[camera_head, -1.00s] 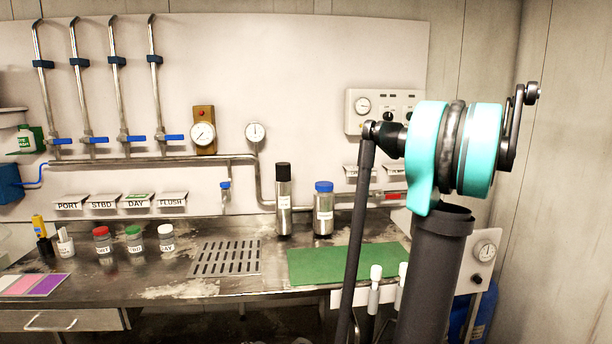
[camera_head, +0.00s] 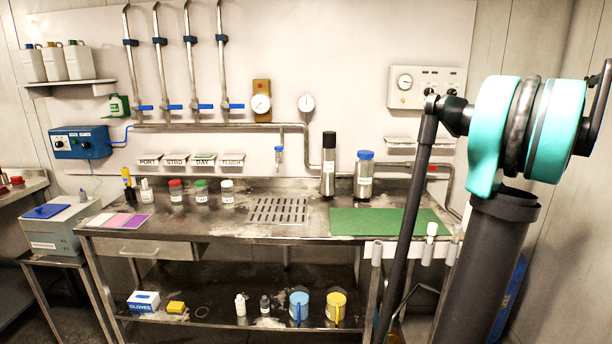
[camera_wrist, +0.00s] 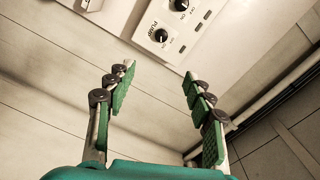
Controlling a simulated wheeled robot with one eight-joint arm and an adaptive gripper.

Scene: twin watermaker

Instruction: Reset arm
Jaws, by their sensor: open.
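My gripper (camera_wrist: 160,92) shows in the wrist view with its two green-padded fingers spread wide apart. It is open and nothing is between the fingers. Beyond the fingertips is a wall panel with black knobs (camera_wrist: 160,36). In the head view my arm stands at the right side, with turquoise joint covers and dark links, in front of the right end of the workbench. My gripper is outside the head view.
The steel workbench (camera_head: 290,238) carries bottles, red-, green- and white-capped jars, a drain grate (camera_head: 278,210) and a green mat (camera_head: 390,222). A control panel (camera_head: 425,88) hangs on the wall. A lower shelf (camera_head: 215,309) holds several small items. A side stand (camera_head: 55,263) is at left.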

